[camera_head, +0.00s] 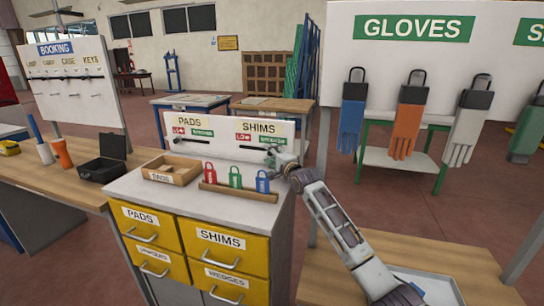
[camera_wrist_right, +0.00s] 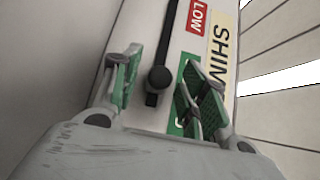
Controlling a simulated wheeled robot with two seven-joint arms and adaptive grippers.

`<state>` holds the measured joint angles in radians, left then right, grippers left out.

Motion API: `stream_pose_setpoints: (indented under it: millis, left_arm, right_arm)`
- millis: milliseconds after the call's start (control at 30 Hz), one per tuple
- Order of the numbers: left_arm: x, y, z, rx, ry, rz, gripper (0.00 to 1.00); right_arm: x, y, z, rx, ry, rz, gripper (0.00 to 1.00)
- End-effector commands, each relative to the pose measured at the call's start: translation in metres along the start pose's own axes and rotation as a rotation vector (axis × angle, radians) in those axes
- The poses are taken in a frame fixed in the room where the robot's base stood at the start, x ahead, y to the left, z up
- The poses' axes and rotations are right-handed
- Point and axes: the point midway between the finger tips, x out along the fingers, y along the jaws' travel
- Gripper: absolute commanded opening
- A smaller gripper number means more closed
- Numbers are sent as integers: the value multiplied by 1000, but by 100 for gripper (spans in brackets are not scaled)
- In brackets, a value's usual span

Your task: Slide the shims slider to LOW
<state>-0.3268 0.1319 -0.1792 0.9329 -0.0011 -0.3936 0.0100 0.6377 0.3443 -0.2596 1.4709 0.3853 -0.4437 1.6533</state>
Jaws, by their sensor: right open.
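The shims slider's round black knob (camera_wrist_right: 158,80) sits near the lower end of its dark slot in the right wrist view, beside the green label (camera_wrist_right: 185,85) and away from the red LOW label (camera_wrist_right: 197,17). In the head view, the SHIMS sign (camera_head: 259,128) is on the right half of a white board, with red LOW at left and green at right. My right gripper (camera_head: 275,157) is at the board's right end, and its open fingers (camera_wrist_right: 160,85) stand on either side of the knob. Contact cannot be told. My left gripper is not in view.
The board (camera_head: 215,148) stands at the back of a cabinet (camera_head: 215,190) with yellow drawers. A wooden tray (camera_head: 172,170) and a rack (camera_head: 238,192) of red, green and blue padlock-shaped tags sit before it. A glove board (camera_head: 420,70) stands to the right.

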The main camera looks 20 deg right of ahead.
Motion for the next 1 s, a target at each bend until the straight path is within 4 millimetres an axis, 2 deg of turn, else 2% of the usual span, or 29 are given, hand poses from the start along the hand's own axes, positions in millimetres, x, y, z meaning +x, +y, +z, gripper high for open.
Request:
stream_pose_setpoints:
  millis: [200, 567, 1000]
  left_arm:
    - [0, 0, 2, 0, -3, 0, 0]
    - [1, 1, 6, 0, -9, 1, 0]
    - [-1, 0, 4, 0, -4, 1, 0]
  right_arm:
    - [0, 0, 0, 0, 0, 0, 43]
    - [0, 0, 0, 0, 0, 0, 0]
    - [5, 0, 5, 3, 0, 0, 0]
